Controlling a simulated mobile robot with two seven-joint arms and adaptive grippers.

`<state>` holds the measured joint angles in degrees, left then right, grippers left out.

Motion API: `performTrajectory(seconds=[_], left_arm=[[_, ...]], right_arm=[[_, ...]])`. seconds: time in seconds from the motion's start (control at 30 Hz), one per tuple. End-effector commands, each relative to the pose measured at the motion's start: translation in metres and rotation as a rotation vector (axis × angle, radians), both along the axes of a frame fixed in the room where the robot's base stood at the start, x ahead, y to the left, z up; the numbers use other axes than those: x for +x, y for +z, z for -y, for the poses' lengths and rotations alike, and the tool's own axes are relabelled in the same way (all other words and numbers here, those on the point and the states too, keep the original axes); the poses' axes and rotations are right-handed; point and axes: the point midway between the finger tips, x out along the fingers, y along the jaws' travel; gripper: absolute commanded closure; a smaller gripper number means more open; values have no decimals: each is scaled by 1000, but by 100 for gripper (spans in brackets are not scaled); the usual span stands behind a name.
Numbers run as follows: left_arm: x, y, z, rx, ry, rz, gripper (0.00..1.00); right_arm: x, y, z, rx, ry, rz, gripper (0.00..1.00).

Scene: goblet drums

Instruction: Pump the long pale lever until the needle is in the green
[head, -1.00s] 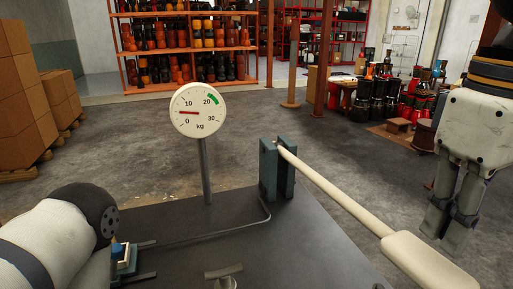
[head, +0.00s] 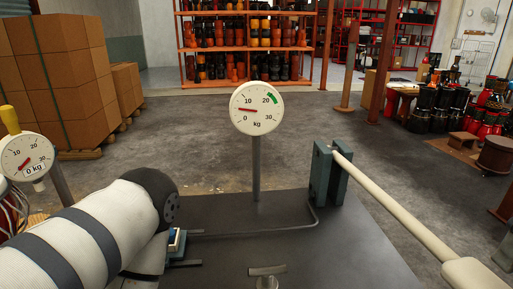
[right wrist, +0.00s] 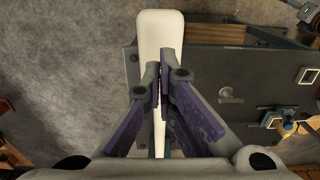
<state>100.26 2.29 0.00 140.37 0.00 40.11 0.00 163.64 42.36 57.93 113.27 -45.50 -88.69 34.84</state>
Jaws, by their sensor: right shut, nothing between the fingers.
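The long pale lever (head: 400,212) runs from a green pivot bracket (head: 328,175) toward the lower right, its broad handle cut off by the frame. In the right wrist view the pale handle (right wrist: 162,38) lies beneath my right gripper (right wrist: 160,66), whose fingers are shut and empty; I cannot tell whether they touch it. The round white gauge (head: 257,116) stands on a post; its red needle points left, between 0 and 10, away from the green band (head: 273,98) just past 20. My left arm shows at lower left, its gripper out of view.
A second gauge (head: 27,162) marked 0 kg stands at far left. A dark plate (head: 215,215) carries the bracket, a small T-shaped fitting (head: 267,271) and a blue-topped block (head: 176,241). Stacked boxes (head: 62,75) and drum shelves (head: 245,42) stand behind open floor.

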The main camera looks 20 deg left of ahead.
Motion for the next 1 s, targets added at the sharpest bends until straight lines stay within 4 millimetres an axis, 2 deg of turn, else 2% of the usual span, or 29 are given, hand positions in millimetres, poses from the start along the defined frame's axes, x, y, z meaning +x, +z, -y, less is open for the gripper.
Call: performTrajectory(seconds=[0.3, 1.0], left_arm=[[0, 0, 0, 0, 0, 1, 13], [-1, -1, 0, 0, 0, -4, 13]], right_arm=[[0, -5, 0, 0, 0, -1, 100], [4, -91, -1, -2, 1, -3, 100]])
